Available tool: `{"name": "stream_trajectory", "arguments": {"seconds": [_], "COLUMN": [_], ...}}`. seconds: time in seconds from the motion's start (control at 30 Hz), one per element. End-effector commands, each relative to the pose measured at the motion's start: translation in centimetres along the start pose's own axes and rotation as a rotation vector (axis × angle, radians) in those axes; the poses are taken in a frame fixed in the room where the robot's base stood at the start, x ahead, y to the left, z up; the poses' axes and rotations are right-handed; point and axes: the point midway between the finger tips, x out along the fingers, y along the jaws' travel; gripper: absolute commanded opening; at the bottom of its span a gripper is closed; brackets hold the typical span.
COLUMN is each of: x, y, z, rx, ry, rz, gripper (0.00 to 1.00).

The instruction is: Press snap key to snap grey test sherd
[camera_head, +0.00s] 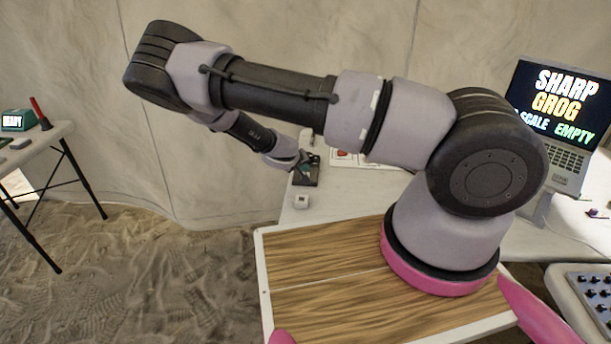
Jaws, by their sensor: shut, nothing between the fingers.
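My gripper (301,164) is small in view beyond the wooden top and partly hidden by its own wrist. It is shut and empty, pointing at a small dark device (309,179) on the pale table. A green patch shows at the device, right by the fingertips; I cannot tell whether the fingers touch it. A small white block (301,202) sits in front of the device, near the table's left edge. I cannot make out for sure which part is the snap key, and no grey test sherd can be told apart there.
A laptop (552,107) reads "SHARP GROG" and "SCALE EMPTY". A white board with a red spot (343,154) lies behind my arm. A tray of small dark pieces (597,290) is at lower right. A separate table (52,133) at left holds a green device (14,120) and a red lever (39,112).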

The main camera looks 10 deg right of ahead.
Motion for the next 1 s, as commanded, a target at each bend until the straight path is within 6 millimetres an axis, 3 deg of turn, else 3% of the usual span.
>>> {"name": "stream_trajectory", "arguments": {"seconds": [1.0], "x": [0.5], "y": [-0.35], "z": [0.36], "rx": [-0.001], "ry": [0.0], "rz": [0.0], "gripper": [0.0]}}
